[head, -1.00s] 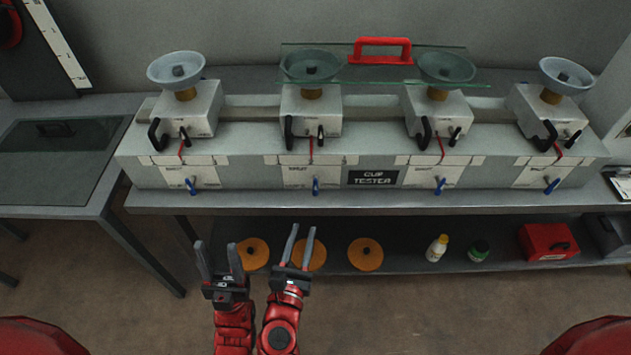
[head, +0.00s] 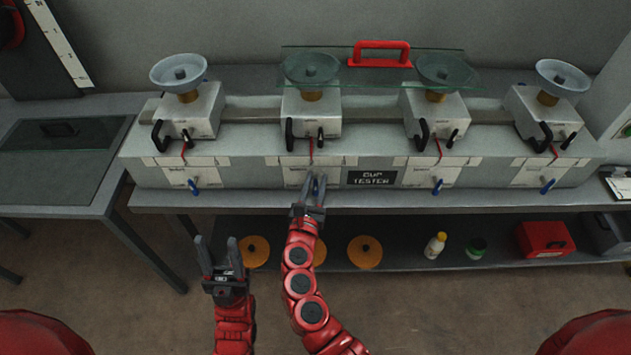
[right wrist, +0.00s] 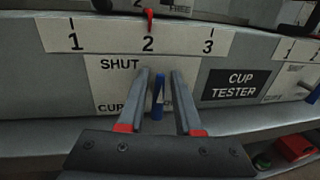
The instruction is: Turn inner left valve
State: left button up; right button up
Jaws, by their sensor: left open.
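The inner left valve is a small blue handle (right wrist: 158,95) on the front of the cup tester, beside a label reading SHUT. It hangs about upright. My right gripper (head: 315,179) is at this valve with its fingers apart. In the right wrist view the fingers (right wrist: 160,76) stand on either side of the handle, with a gap on each side. The fingers partly hide the valve in the head view. My left gripper (head: 217,245) is open and empty, low in front of the bench, away from the valves.
Other blue valves sit at the far left (head: 193,187), inner right (head: 437,187) and far right (head: 547,187). A glass panel with a red handle (head: 380,54) lies over the two middle bowls. The lower shelf holds orange discs (head: 365,252), bottles (head: 436,245) and a red box (head: 546,240).

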grip_shut()
